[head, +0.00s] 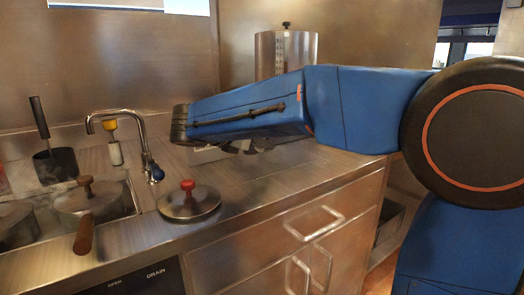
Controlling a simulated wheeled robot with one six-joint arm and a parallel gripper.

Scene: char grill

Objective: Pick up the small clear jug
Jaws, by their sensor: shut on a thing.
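My blue arm reaches in from the right across the counter and ends in a dark wrist at the middle of the head view. Dark parts of my gripper (246,147) show just below the arm, low over the counter. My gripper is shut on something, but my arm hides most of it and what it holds. I cannot make out the small clear jug anywhere in this view. A small pale patch shows under the arm beside the gripper, too little to identify.
A tall steel canister (268,55) stands behind my arm. A round lid with a red knob (188,201) lies on the steel counter (290,180). At left are a tap (145,140), lidded pots (90,200) and a black container (56,165). Drawers with bar handles (314,226) face front.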

